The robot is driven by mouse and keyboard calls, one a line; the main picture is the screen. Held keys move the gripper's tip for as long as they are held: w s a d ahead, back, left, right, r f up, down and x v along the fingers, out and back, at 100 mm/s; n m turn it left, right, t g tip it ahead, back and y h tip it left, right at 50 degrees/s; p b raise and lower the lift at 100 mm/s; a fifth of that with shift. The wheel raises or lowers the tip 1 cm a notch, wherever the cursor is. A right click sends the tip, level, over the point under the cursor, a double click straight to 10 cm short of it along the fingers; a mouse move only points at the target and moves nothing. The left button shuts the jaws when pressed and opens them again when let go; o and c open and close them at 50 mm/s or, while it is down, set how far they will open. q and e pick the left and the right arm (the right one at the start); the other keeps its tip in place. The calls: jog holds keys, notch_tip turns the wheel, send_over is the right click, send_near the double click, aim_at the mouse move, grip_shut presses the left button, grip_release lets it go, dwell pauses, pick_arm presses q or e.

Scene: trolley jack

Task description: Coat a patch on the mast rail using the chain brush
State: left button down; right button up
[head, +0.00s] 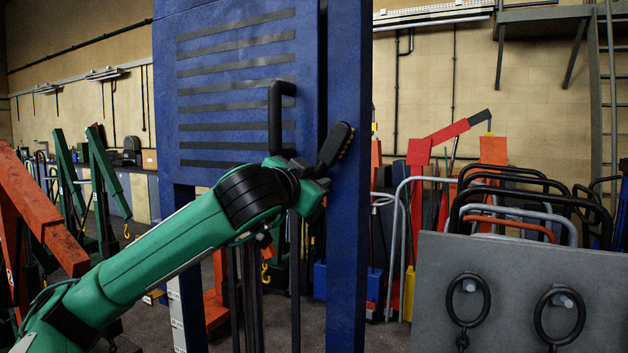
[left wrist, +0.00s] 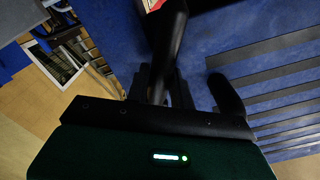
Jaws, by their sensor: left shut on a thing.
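The chain brush (head: 335,144) is a dark brush with a thick black head and tan bristles along its right edge. My left gripper (head: 308,174) is shut on it, and the brush tilts up and to the right from the jaws. The mast rail (head: 347,230) is the blue upright at the right of the blue frame. The brush head overlaps the rail in the head view; I cannot tell whether the bristles touch it. In the left wrist view the brush's black handle (left wrist: 168,45) rises from between the fingers (left wrist: 160,88). My right gripper is out of view. No coated patch can be made out.
A blue panel (head: 235,125) with dark stripes and a black bent handle (head: 275,118) stands just left of the rail. A grey board (head: 520,265) with chain rings is at the lower right. Green and orange cranes (head: 45,215) stand at the left.

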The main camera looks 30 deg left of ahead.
pick_arm(q)
jog(key=shift+s+d+r+b, duration=0.1)
jog(key=shift+s+b, duration=0.15)
jog(key=shift+s, duration=1.2)
jog(key=shift+s+d+b, duration=0.1)
jog(key=shift+s+b, duration=0.1)
jog(key=shift+s, duration=1.25)
jog(key=s, duration=0.3)
jog(key=shift+w, duration=0.1)
jog(key=shift+w+a+p, duration=0.15)
jog(key=shift+w+p, duration=0.35)
jog(key=shift+w, duration=3.8)
